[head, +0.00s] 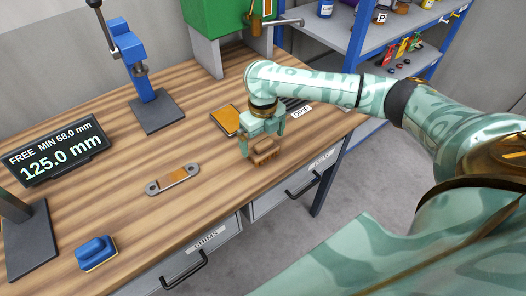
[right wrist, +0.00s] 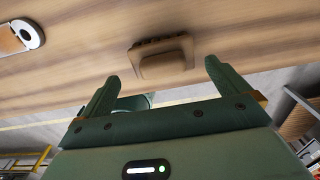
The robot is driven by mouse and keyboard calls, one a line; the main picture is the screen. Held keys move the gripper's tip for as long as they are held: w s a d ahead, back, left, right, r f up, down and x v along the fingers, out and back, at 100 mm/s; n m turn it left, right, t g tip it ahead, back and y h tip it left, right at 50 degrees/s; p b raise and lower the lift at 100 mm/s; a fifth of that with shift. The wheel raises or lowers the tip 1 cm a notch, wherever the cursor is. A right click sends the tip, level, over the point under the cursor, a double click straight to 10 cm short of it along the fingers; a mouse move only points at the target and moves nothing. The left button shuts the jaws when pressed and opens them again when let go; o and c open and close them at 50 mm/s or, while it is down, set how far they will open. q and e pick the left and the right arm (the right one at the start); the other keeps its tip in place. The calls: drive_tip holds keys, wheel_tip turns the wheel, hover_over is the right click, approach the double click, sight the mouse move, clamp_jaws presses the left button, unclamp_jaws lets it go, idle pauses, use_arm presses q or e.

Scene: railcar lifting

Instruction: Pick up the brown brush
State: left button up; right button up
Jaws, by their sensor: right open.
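The brown brush (head: 267,153) lies on the wooden workbench near its front edge, above the drawers. In the right wrist view the brush (right wrist: 162,57) sits beyond the fingertips, roughly centred between them, its back toward me. My right gripper (head: 263,145) is open and empty, its fingers on either side of the brush in the head view. The wrist view shows the open right gripper (right wrist: 161,72) with no finger visibly touching the brush. My left gripper is not in view.
A flat metal link (head: 155,188) lies left of the brush. A blue brush-like block (head: 95,250) sits at the lower left. An orange-topped pad (head: 224,122) lies just behind my gripper. A blue press (head: 148,70) and a display (head: 55,152) stand farther left.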

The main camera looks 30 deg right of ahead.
sight(263, 142)
drive_tip(key=f, duration=0.2)
drive_tip(key=f+b, duration=0.1)
drive_tip(key=f, duration=0.1)
drive_tip(key=shift+w+d+f, duration=0.15)
drive_tip(key=shift+d+f, duration=0.05)
drive_tip(key=shift+f, duration=0.2)
drive_tip(key=shift+r, duration=0.15)
drive_tip(key=shift+c, duration=0.7)
drive_tip(key=c, duration=0.8)
drive_tip(key=shift+r, duration=0.5)
wheel_tip(263, 142, up, 3)
drive_tip(key=shift+a+p, duration=0.1)
drive_tip(key=shift+p, duration=0.6)
drive_tip(key=s+a+r+p, duration=0.1)
drive_tip(key=s+a+r, duration=0.1)
drive_tip(key=s+r, duration=0.1)
drive_tip(key=s+a+r+p, duration=0.2)
drive_tip(key=s+r, duration=0.1)
drive_tip(key=s, duration=0.2)
drive_tip(key=s+a+r+p, duration=0.2)
drive_tip(key=s+a+r, duration=0.1)
drive_tip(key=s, duration=0.1)
drive_tip(key=shift+a, duration=0.1)
